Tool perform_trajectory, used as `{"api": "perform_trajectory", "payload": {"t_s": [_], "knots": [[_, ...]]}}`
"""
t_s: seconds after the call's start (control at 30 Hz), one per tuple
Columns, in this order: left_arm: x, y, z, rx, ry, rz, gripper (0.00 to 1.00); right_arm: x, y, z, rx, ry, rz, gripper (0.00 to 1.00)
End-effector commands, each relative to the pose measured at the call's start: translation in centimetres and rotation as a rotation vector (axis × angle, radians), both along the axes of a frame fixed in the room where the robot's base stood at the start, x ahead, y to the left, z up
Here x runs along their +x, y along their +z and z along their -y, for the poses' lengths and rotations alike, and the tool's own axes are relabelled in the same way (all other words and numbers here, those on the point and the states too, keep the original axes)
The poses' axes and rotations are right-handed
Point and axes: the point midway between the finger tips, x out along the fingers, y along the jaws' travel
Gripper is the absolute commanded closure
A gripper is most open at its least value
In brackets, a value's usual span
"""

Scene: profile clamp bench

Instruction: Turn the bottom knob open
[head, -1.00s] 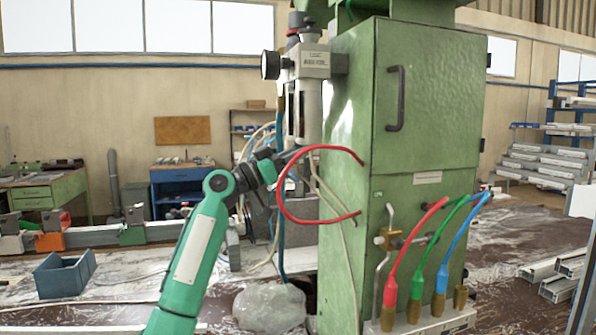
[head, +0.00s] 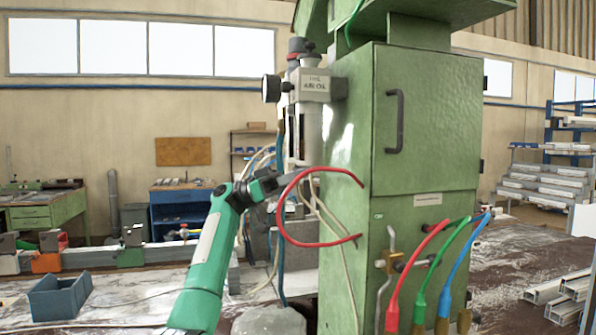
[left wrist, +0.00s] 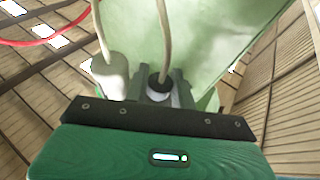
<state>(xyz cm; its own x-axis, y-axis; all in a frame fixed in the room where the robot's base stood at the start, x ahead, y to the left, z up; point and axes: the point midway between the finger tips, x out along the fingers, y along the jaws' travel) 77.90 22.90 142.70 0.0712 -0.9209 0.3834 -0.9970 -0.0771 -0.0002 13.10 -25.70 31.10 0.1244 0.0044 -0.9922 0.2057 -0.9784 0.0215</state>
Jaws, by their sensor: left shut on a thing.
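The grey service unit (head: 313,87) with a round gauge is mounted on the left side of the green machine cabinet. Its bowls hang below it, and the bottom knob is too small to make out in the head view. My left gripper (head: 292,184) is at the lower end of the unit, partly behind the red hose loop. In the left wrist view its two dark fingers (left wrist: 161,88) are shut around a small pale knob (left wrist: 157,98). A dark hose fitting sits at the knob's middle. My right gripper is not in view.
A red hose (head: 284,222) loops out in front of my gripper from the cabinet (head: 425,120). Pale hoses hang close to the fingers. A grey cylinder (left wrist: 110,72) stands beside the fingers. Red, green and blue (head: 455,262) hoses are at the lower right.

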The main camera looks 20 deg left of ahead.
Motion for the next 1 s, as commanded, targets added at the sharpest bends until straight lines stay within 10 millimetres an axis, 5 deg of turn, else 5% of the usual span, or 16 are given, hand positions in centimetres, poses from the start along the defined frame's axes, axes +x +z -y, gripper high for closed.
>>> {"api": "perform_trajectory", "payload": {"t_s": [0.57, 0.6, 0.67, 1.0], "knots": [[0.03, -0.19, 0.10, 0.003, -0.029, -0.002, 0.98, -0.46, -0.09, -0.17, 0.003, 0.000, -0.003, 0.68], [0.03, -0.20, 0.10, 0.003, -0.029, -0.002, 0.67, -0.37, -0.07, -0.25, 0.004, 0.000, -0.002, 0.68], [0.03, -0.18, 0.09, 0.003, -0.029, -0.002, 0.55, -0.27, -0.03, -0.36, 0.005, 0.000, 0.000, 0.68], [0.01, -0.21, -0.24, 0.001, -0.026, -0.001, 0.54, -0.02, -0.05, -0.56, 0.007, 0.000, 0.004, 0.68]]}}
